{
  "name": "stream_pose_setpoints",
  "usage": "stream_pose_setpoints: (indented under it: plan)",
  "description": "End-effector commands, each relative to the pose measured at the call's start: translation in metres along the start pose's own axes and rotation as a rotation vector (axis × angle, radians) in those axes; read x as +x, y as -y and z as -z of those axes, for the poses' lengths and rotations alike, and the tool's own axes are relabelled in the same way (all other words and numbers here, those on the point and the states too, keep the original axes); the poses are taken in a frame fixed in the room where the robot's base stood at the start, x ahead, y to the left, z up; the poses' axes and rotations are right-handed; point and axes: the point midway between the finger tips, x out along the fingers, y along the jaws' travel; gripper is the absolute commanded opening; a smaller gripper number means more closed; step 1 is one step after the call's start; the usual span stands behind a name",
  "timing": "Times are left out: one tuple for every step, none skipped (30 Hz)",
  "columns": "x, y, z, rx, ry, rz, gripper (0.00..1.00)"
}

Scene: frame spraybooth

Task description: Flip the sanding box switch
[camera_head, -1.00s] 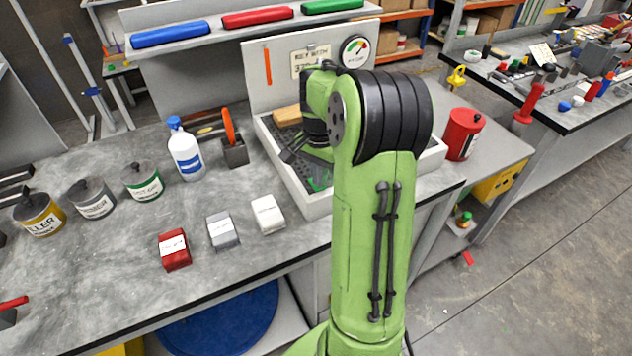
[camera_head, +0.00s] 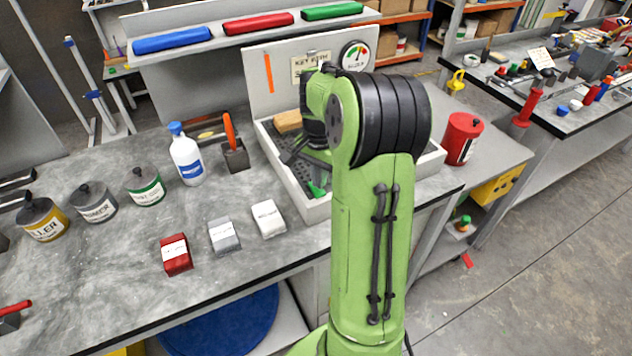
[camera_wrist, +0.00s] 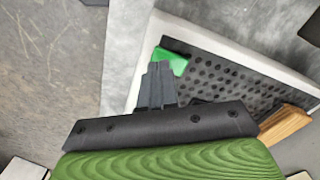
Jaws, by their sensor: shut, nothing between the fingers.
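The sanding box is a light tray with a dark perforated grate and raised rim (camera_head: 268,150); its rim also shows in the wrist view (camera_wrist: 225,50). A small green piece (camera_head: 317,190), perhaps the switch, sits at the box's near corner, partly behind my arm. In the wrist view the green piece (camera_wrist: 172,62) lies at the grate's corner, just beyond my fingertips. My gripper (camera_wrist: 158,72) is shut and empty, very close to it; I cannot tell whether they touch. In the head view my arm hides the fingertips.
A wooden block (camera_head: 287,121) lies in the box. A panel with a gauge (camera_head: 355,55) stands behind it. A red can (camera_head: 461,138) is right.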

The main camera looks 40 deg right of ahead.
Motion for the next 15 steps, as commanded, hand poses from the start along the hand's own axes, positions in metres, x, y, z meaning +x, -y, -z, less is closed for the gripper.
stream_pose_setpoints:
  plan:
    - [-0.009,0.0,0.0,0.0,-0.001,0.001,0.0]
    - [-0.012,0.0,0.0,0.0,-0.001,0.001,0.0]
    - [-0.016,0.0,0.0,0.0,-0.001,0.001,0.0]
    - [-0.019,0.0,0.0,0.0,-0.001,0.001,0.0]
    - [-0.021,0.0,0.0,0.0,-0.001,0.001,0.0]
    - [-0.025,0.0,0.0,0.001,-0.001,0.001,0.0]
    - [-0.028,0.0,0.0,0.001,-0.001,0.0,0.0]
    - [-0.03,0.0,0.0,0.001,-0.001,0.0,0.0]
    - [-0.034,0.0,0.0,0.001,-0.001,0.0,0.0]
    - [-0.037,0.0,0.0,0.001,-0.001,0.0,0.0]
    - [-0.04,0.0,0.0,0.002,-0.001,0.0,0.0]
    - [-0.043,0.0,0.0,0.002,-0.001,0.0,0.0]
    - [-0.046,0.0,0.0,0.001,0.0,0.0,0.0]
    - [-0.049,0.0,0.0,0.001,0.0,0.0,0.0]
    - [-0.051,0.0,0.0,0.001,0.0,0.0,0.0]
